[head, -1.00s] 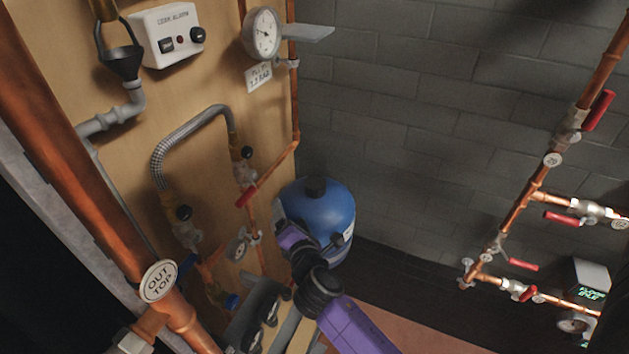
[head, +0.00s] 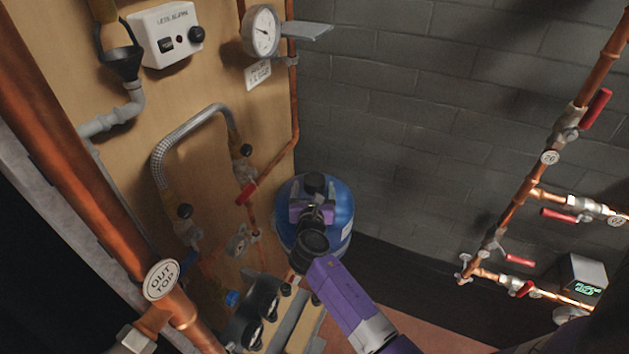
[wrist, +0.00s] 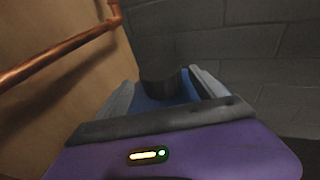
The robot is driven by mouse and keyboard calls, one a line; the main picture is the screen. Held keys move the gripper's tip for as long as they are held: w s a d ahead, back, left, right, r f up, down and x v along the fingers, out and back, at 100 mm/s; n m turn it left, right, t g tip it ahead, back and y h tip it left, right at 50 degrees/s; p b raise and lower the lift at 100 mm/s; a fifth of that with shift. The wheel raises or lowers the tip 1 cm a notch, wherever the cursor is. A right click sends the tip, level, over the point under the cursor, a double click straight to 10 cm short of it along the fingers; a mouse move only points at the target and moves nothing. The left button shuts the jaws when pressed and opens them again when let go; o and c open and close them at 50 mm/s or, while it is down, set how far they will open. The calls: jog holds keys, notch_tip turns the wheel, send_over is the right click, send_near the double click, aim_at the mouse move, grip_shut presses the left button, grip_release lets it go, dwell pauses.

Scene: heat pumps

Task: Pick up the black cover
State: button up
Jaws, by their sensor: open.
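The black cover (head: 316,183) sits on top of a rounded blue tank (head: 342,207) in the corner, just past my gripper (head: 313,197). In the wrist view, my gripper (wrist: 165,92) is open, with one grey finger on each side of the picture's middle. A dark cylindrical shape, which looks like the cover (wrist: 160,86), stands between the fingers with the blue tank top behind and below it. I cannot tell whether the fingers touch it. My wrist hides part of the tank in the head view.
A wooden panel with copper pipes, a braided hose (head: 180,130), a gauge (head: 262,30) and valves stands left of the tank. A grey block wall (head: 420,110) is behind. Copper pipes with red-handled valves (head: 560,215) are at the right. Pump units (head: 262,310) sit low in front.

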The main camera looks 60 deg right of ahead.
aim_at(314, 188)
jog(key=x, duration=0.3)
jog(key=shift+d, duration=0.2)
jog(key=c, duration=1.3)
jog(key=shift+c, duration=0.2)
